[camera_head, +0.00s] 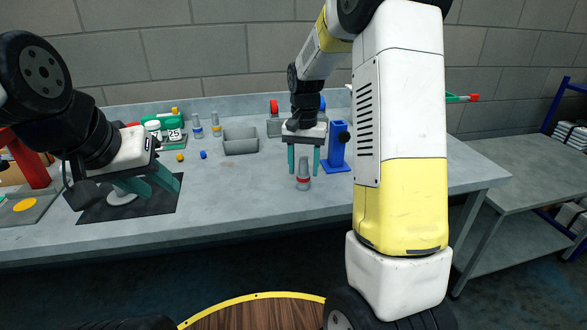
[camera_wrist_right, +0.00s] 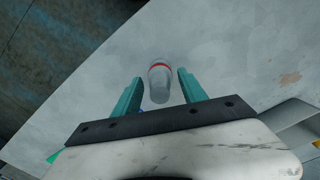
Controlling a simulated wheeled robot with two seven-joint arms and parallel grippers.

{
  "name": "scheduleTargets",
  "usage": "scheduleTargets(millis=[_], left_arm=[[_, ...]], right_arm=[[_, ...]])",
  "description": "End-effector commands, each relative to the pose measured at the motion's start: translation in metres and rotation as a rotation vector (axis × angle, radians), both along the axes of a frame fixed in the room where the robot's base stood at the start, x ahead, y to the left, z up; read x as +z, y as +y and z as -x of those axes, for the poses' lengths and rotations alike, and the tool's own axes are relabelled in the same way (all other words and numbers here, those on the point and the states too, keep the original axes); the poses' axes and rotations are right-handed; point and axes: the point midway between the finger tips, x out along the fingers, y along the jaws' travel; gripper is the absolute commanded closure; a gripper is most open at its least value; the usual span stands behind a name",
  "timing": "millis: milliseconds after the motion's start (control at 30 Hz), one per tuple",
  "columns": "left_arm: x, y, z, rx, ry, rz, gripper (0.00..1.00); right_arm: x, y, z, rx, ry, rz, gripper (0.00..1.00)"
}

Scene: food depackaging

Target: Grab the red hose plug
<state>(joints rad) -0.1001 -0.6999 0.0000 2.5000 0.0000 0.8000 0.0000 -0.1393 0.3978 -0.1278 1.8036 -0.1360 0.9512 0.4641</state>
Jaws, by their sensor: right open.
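The red hose plug (camera_head: 303,176) is a small grey cylinder with a red band, upright on the grey table (camera_head: 260,200) near its front edge. My right gripper (camera_head: 304,172) points down above it, open, with its teal fingers apart. In the right wrist view the plug (camera_wrist_right: 158,82) lies in line with the gap between the fingertips, and no contact with them shows. My left gripper (camera_head: 160,190) is over the black mat (camera_head: 155,208) at the left; its teal fingers look apart, with nothing seen between them.
A blue stand (camera_head: 337,150) stands close to the right of my right gripper. A grey bin (camera_head: 240,142) is behind and left. Plugs with blue (camera_head: 197,127) and yellow (camera_head: 216,125) bands stand farther back. The table left of the red plug is clear.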

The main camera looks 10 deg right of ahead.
Motion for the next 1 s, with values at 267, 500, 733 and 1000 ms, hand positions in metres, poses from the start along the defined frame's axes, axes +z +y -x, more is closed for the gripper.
scheduleTargets(millis=[267, 500, 733, 1000], left_arm=[[0.0, 0.0, 0.0, 0.0, 0.0, 0.0, 0.64], [0.0, 0.0, 0.0, 0.0, 0.0, 0.0, 0.64], [0.0, 0.0, 0.0, 0.0, 0.0, 0.0, 0.64], [0.0, 0.0, 0.0, 0.0, 0.0, 0.0, 0.64]], right_arm=[[0.0, 0.0, 0.0, 0.0, 0.0, 0.0, 0.9], [0.001, 0.0, 0.0, 0.0, -0.001, 0.0, 1.0], [0.004, 0.0, -0.001, 0.0, -0.002, 0.0, 1.0], [0.031, 0.0, -0.001, 0.0, -0.004, 0.0, 1.0]])
